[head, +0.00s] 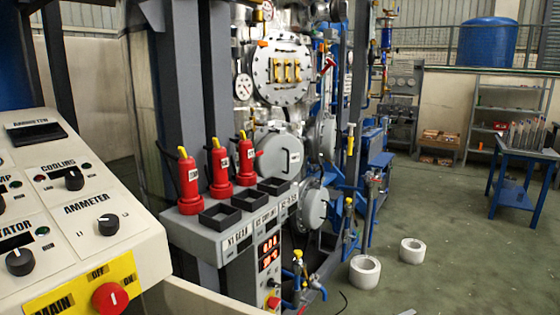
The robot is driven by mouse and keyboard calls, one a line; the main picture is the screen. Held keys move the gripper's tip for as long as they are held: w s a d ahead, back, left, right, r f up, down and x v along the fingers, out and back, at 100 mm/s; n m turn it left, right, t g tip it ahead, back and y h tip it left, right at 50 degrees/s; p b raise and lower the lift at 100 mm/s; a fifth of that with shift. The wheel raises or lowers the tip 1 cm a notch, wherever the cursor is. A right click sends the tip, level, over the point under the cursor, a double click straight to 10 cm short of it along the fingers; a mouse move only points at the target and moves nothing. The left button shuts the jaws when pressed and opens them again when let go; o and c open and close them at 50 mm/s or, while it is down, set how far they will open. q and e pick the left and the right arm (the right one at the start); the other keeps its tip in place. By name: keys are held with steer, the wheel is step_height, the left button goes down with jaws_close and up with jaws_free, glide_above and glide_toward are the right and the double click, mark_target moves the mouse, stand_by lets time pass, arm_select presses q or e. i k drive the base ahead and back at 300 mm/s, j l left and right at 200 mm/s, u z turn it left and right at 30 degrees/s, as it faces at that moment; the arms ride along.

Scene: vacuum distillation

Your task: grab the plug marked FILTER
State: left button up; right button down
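Three red plugs with yellow tips stand upright in a row on a grey shelf (185,231): a near one (187,192), a middle one (219,180) and a far one (245,172). Each carries a small white label. The lettering is too small to read, so I cannot tell which is marked FILTER. Neither of my grippers is in view.
Black square trays (220,217) sit in front of the plugs, with a display box (269,258) below. A control panel (75,200) with knobs and a red button (109,298) fills the left.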

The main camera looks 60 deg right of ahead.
mark_target(246, 149)
steer(key=z, duration=1.7)
steer(key=i+l+u, duration=0.1)
steer(key=u, duration=0.35)
steer(key=i+l+u, duration=0.1)
steer(key=l+u, duration=0.15)
steer(key=u, duration=0.2)
steer(key=l+u, duration=0.2)
steer(key=u, duration=0.25)
steer(key=l+u, duration=0.2)
steer(key=l, duration=0.5)
steer(key=l+u, duration=0.25)
steer(key=l, duration=0.45)
steer(key=l+u, duration=0.2)
steer(key=l, duration=0.5)
steer(key=k+l+u, duration=0.2)
steer(key=l, duration=0.45)
steer(key=i, duration=0.05)
